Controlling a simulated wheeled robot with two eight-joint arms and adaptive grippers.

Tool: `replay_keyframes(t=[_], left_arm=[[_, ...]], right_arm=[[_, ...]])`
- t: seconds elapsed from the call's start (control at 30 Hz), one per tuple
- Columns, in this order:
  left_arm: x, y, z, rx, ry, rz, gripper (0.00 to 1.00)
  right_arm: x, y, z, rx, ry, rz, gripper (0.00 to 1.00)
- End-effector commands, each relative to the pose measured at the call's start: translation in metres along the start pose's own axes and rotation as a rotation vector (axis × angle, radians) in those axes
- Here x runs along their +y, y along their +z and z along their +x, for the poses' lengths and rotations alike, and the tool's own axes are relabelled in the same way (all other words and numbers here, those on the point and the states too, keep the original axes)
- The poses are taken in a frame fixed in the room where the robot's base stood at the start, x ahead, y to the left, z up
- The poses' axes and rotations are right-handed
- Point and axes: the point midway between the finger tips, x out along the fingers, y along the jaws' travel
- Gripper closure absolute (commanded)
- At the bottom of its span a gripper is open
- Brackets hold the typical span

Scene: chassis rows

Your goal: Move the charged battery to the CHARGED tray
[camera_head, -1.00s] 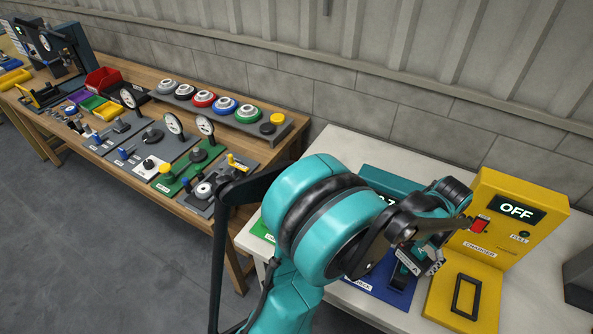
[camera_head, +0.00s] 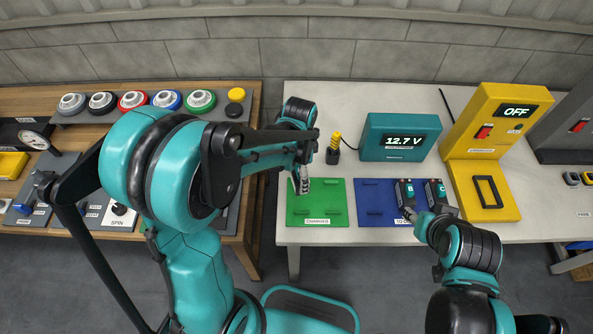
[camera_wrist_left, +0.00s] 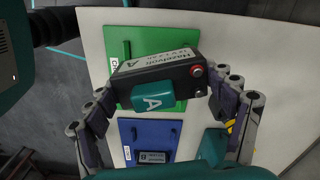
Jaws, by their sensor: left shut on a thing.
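My left gripper (camera_head: 302,178) is shut on a dark battery with a teal part marked A (camera_wrist_left: 153,97), seen clearly in the left wrist view. It holds the battery over the left side of the green CHARGED tray (camera_head: 318,212); any gap to the tray is hard to judge. The green tray also shows behind the battery in the left wrist view (camera_wrist_left: 143,38). Its visible surface is bare.
A teal meter (camera_head: 398,150) reads 12.7 V. A yellow charger (camera_head: 490,165) shows OFF, with an empty dark frame on its base. A yellow-and-black upright object (camera_head: 335,148) stands behind the green tray. A wooden bench with coloured dials (camera_head: 133,101) lies left.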

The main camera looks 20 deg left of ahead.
Motion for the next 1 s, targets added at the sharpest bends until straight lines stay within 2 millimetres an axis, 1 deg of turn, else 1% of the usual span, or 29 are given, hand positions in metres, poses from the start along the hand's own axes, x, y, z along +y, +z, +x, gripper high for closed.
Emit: replay_keyframes(t=[0.03,0.1,0.23,0.47,0.9,1.0], left_arm=[[0.003,-0.003,-0.002,0.000,0.000,0.079,0.75],[0.006,-0.004,-0.001,0.000,0.000,0.170,0.75],[0.009,-0.005,0.002,0.000,0.000,0.257,0.75],[0.009,-0.005,0.014,0.000,0.000,0.270,0.75],[0.009,-0.005,0.060,0.000,0.000,0.268,0.75],[0.009,-0.005,0.067,0.000,0.000,0.268,0.75]], right_arm=[[0.000,-0.002,-0.003,0.000,0.000,0.000,0.60],[0.000,-0.003,-0.005,0.000,0.000,0.000,0.60],[0.000,-0.003,-0.005,0.000,0.000,0.000,0.60],[0.000,0.002,0.003,0.000,0.000,0.000,0.60],[0.000,0.022,0.031,0.000,0.000,0.000,0.60],[0.000,0.025,0.035,0.000,0.000,0.000,0.60]])
